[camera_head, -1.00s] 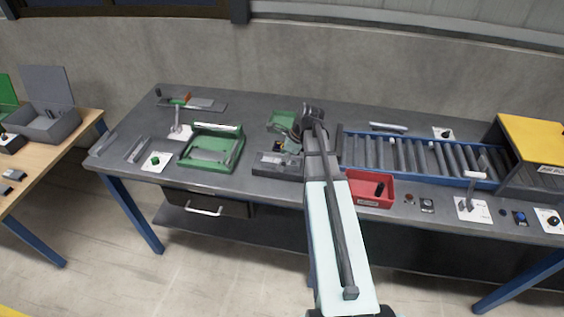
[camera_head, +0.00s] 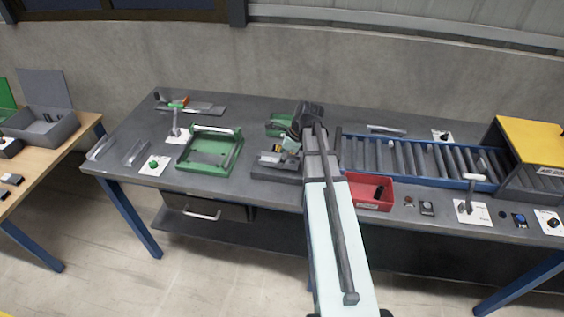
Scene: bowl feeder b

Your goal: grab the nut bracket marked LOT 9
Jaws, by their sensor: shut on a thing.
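My gripper (camera_head: 286,148) is over the dark grey block-like fixture (camera_head: 277,173) in the middle of the bench, with my arm reaching up to it from the front. It is shut on a small part (camera_head: 291,144) with a pale face, seen at the fingers just above the fixture. The part is too small to make out its shape, and no LOT 9 marking can be read. A grey piece (camera_head: 269,157) sits on the fixture, left of the fingers. My wrist and arm hide the area to the right.
A green tray (camera_head: 182,158) stands left of the fixture, and a smaller green piece (camera_head: 279,126) is behind it. A red bin (camera_head: 369,204) is right of my arm, before the roller conveyor (camera_head: 403,160). Bare bench lies between the green tray and the fixture.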

